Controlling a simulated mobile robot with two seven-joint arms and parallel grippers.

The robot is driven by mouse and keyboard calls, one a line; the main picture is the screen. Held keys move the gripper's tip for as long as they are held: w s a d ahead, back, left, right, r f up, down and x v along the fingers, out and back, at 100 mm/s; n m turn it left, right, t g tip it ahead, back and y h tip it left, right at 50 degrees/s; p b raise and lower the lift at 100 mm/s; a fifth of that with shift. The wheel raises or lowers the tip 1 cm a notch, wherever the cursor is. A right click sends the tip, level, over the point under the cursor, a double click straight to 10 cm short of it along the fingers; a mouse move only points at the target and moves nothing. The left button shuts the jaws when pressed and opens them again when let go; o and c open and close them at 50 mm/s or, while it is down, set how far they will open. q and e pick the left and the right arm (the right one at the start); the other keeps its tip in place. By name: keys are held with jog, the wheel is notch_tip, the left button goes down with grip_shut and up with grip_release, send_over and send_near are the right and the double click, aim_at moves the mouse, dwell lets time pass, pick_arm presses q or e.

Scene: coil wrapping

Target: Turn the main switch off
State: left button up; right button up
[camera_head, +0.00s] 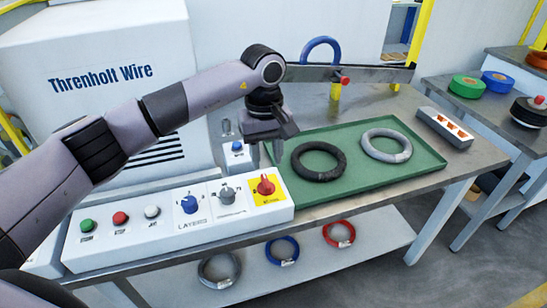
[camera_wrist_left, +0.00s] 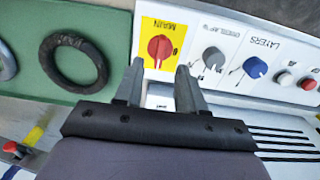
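The main switch (camera_head: 266,185) is a red rotary knob on a yellow plate at the right end of the white control panel (camera_head: 150,246). It also shows in the left wrist view (camera_wrist_left: 160,47), upside down, just beyond the fingertips. My left gripper (camera_head: 272,150) hangs above and behind the panel's right end, between the panel and the green tray. In the left wrist view my left gripper (camera_wrist_left: 160,78) has its two fingers apart with nothing between them, and they do not touch the knob. My right gripper is not in view.
Left of the switch are a grey knob (camera_head: 227,193), a blue knob (camera_head: 189,204) and several push buttons. A green tray (camera_head: 432,160) holds a black coil (camera_head: 318,147) and a grey coil (camera_head: 386,133). More coils lie on the shelf below.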

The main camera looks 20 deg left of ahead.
aim_at(266, 179)
pick_arm(q)
jog(key=shift+w+a+r, duration=0.1)
jog(key=shift+w+a, duration=0.15)
jog(key=shift+w, duration=0.15)
jog(key=shift+f, duration=0.25)
notch_tip(266, 179, down, 6)
jog(key=shift+s+f+p, duration=0.15)
jog(key=shift+f+p, duration=0.1)
jog(key=shift+p, duration=0.3)
grip_shut()
